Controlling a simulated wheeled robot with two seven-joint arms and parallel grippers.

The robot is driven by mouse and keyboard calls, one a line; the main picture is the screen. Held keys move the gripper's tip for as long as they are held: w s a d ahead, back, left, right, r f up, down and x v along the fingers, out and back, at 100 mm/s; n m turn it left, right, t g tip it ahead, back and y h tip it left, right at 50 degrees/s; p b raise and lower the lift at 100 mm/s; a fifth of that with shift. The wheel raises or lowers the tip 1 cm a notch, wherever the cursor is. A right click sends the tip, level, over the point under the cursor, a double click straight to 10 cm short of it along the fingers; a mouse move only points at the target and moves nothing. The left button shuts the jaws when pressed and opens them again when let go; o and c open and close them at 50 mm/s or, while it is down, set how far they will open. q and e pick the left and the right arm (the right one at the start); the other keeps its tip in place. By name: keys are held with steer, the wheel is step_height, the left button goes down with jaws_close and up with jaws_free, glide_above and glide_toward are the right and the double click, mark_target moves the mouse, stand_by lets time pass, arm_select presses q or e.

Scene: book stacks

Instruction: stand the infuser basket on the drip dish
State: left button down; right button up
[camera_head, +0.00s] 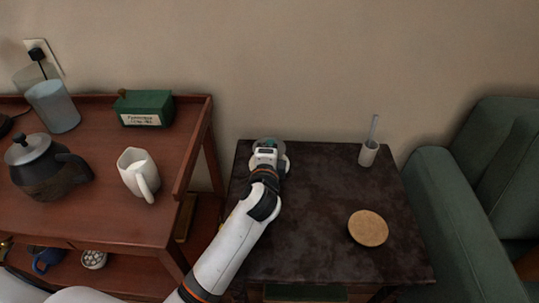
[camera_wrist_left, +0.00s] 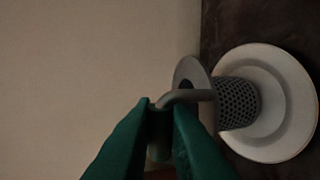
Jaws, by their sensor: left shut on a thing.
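The infuser basket (camera_wrist_left: 238,103) is a grey perforated cylinder with a rim and a bent handle (camera_wrist_left: 185,96). The drip dish (camera_wrist_left: 290,100) is a round pale dish on the dark table, largely covered by my gripper in the head view. My left gripper (camera_head: 268,150) is at the table's back left corner. In the left wrist view its green fingers (camera_wrist_left: 160,115) are shut on the basket's handle. My right gripper is not in view.
The dark table (camera_head: 315,215) also holds a round cork mat (camera_head: 368,228) and a pale cup with a stick (camera_head: 369,153). A wooden cart (camera_head: 100,205) at left carries a teapot (camera_head: 45,165), a white pitcher (camera_head: 138,174) and a green box (camera_head: 144,108). The wall is close behind.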

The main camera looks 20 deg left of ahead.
arm_select(q)
steer(key=shift+f, duration=0.35)
steer(key=shift+f, duration=0.15)
steer(key=c, duration=1.5)
jaws_free()
steer(key=shift+o, duration=0.2)
steer(key=shift+s+r, duration=0.1)
steer(key=shift+r, duration=0.1)
steer(key=p+v, duration=0.2)
steer(key=v, duration=0.9)
steer(key=shift+s, duration=0.4)
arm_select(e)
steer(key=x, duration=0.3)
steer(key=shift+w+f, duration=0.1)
arm_select(q)
steer(key=shift+d, duration=0.1)
